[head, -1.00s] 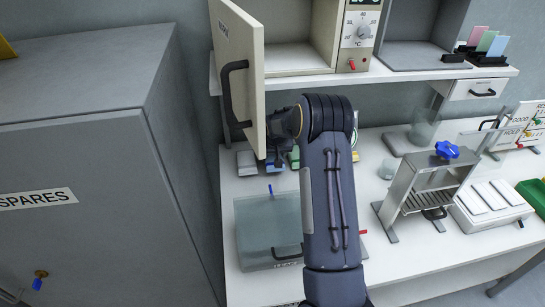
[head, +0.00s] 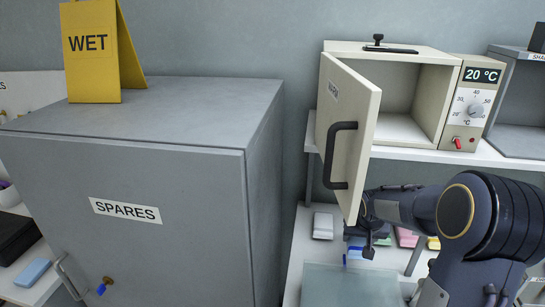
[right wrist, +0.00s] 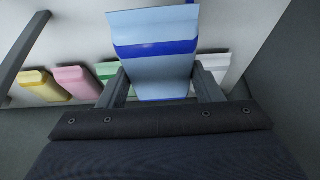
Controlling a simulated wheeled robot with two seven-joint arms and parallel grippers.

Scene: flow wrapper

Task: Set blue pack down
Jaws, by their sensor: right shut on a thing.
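The blue pack (right wrist: 152,70) is light blue with a darker blue band and fills the middle of the right wrist view. My right gripper (right wrist: 155,85) is shut on it, one finger at each side. In the head view, my right gripper (head: 367,232) is low behind the open oven door, partly hidden by it and my arm. A small blue part of the pack (head: 355,253) shows just below it. I cannot tell whether the pack touches the bench. My left gripper is not in view.
A white pack (head: 323,226), a pink pack (head: 407,238) and a yellow pack (head: 433,243) lie on the bench; a green pack (right wrist: 108,72) shows in the wrist view. The open oven door (head: 349,135) hangs close above my gripper. The grey SPARES cabinet (head: 130,210) stands left.

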